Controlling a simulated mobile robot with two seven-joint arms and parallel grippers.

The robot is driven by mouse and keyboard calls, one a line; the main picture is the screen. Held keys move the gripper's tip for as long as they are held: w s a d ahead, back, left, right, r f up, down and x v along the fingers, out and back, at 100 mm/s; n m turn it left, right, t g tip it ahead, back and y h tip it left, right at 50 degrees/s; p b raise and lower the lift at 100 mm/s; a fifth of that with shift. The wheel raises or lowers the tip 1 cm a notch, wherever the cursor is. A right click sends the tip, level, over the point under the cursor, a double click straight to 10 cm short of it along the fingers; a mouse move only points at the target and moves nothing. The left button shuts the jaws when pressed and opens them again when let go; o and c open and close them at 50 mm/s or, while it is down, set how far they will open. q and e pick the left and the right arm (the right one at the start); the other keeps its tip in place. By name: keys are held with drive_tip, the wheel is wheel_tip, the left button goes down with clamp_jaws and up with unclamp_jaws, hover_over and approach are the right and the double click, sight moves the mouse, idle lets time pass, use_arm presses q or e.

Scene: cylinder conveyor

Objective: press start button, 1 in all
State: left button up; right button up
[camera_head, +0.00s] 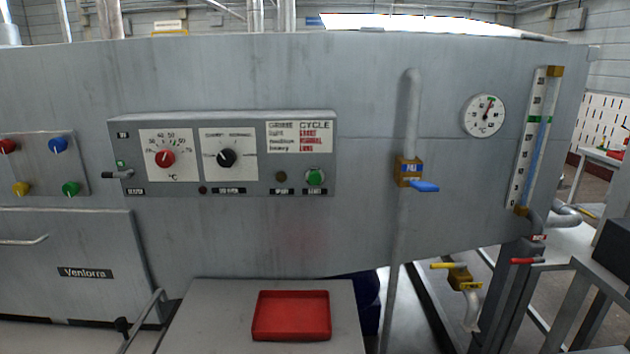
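A green round button (315,177) sits at the lower right of the grey control panel (255,189), above a small black label that is too small to read surely. A dark brown button or lamp (281,177) is just left of it. The panel also carries a red knob (165,158) on a °C dial and a black knob (227,157) on another dial. A cycle chart (299,138) is above the green button. Neither of my grippers shows in the head view, and nothing covers the green button.
A black-tipped lever (118,174) sticks out at the panel's left. A pipe with a blue-handled valve (424,186) stands to the right. A red tray (291,316) lies on the grey table (212,315) below. The space before the panel looks clear.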

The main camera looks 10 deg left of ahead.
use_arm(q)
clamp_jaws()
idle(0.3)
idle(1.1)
